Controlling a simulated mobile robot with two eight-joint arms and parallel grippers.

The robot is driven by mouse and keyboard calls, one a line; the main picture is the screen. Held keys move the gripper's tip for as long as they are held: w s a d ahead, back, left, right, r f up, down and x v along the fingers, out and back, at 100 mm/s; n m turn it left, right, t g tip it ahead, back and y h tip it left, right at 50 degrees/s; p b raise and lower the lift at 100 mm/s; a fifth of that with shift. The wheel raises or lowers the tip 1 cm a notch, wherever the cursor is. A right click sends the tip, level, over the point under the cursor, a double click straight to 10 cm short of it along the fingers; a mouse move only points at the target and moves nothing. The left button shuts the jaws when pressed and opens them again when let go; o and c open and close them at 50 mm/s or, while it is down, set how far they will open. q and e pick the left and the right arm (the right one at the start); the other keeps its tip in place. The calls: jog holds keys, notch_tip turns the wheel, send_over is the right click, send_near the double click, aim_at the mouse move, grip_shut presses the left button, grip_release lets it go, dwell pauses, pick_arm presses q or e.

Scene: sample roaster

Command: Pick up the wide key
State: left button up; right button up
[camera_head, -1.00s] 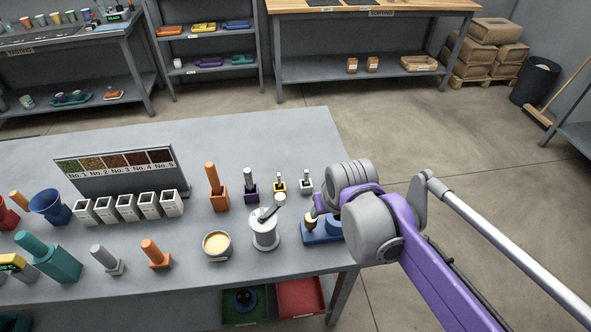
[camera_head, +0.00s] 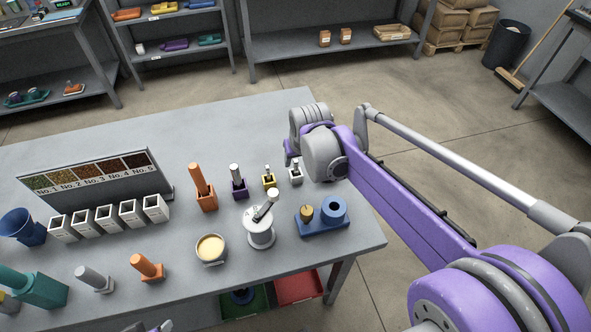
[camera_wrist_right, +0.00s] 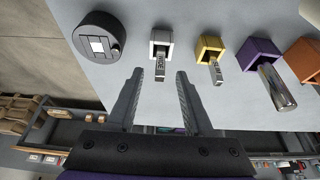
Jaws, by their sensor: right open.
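Two small keys with lettered tags stand in square holders. One is in a white holder (camera_wrist_right: 161,44), which also shows in the head view (camera_head: 295,174). The other is in a yellow holder (camera_wrist_right: 208,50), also in the head view (camera_head: 269,181).
A purple holder (camera_wrist_right: 257,54) with a metal-handled tool and an orange holder (camera_head: 206,202) stand beside the keys. A round dark device (camera_wrist_right: 98,40) lies on the other side. A blue block (camera_head: 322,223) and a white-grey pot (camera_head: 260,236) stand nearer.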

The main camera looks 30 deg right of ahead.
aim_at(297, 163)
jog(key=x, duration=0.4)
grip_shut()
